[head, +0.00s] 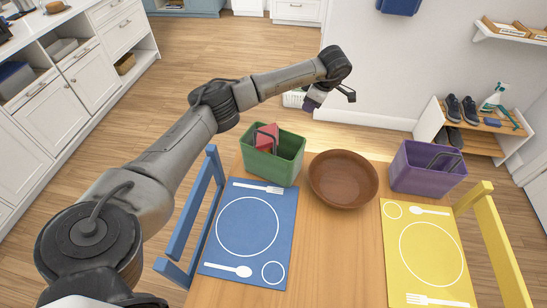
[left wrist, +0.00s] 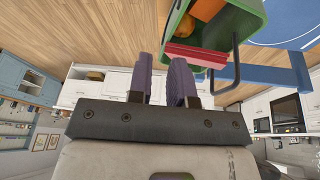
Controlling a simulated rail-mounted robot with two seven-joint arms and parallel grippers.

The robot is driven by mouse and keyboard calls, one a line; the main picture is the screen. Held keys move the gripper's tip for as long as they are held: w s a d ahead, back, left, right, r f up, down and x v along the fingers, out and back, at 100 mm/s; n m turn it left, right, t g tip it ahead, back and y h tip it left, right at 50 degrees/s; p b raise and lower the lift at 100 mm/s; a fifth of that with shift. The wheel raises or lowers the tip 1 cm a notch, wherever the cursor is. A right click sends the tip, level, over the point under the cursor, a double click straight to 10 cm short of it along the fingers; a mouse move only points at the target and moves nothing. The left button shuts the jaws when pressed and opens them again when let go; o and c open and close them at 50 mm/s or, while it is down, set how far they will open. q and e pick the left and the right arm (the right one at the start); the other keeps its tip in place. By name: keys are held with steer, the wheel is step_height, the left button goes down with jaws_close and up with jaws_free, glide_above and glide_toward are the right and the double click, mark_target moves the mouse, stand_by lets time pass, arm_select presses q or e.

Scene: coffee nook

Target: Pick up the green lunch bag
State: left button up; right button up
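The green lunch bag (head: 272,167) stands upright on the wooden table, at the far end of the blue placemat. It is an open box with a dark handle and a red item (head: 266,137) inside. My left gripper (head: 312,103) is in the air above and beyond the bag, up and to its right in the head view, apart from it. In the left wrist view its two purple fingers (left wrist: 162,75) are apart with nothing between them. The green bag (left wrist: 262,22) shows there at the upper right, with red and orange contents and its handle (left wrist: 238,72). My right gripper is not in view.
A brown bowl (head: 343,199) stands right of the green bag. A purple lunch bag (head: 427,182) stands at the table's far right. Blue (head: 283,225) and yellow (head: 392,270) placemats lie in front. A blue chair (head: 189,217) and a yellow chair (head: 499,250) flank the table.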

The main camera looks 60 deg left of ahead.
arm_select(q)
steer(key=s+g, duration=0.1)
steer(key=s, duration=0.1)
arm_select(e)
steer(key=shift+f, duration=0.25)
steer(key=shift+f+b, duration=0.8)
steer(key=shift+b, duration=0.2)
arm_select(q)
steer(key=m, duration=0.1)
glide_above(286, 131)
steer(key=w+d, duration=0.1)
steer(key=w, duration=0.1)
step_height(286, 131, down, 8)
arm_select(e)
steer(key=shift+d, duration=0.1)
arm_select(q)
steer(key=x, duration=0.2)
steer(key=b+x, duration=0.1)
steer(key=x, duration=0.1)
steer(key=shift+s+d, duration=0.1)
steer(key=shift+s, duration=0.25)
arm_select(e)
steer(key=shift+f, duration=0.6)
arm_select(q)
steer(key=shift+f, duration=0.25)
steer(key=shift+c, duration=0.4)
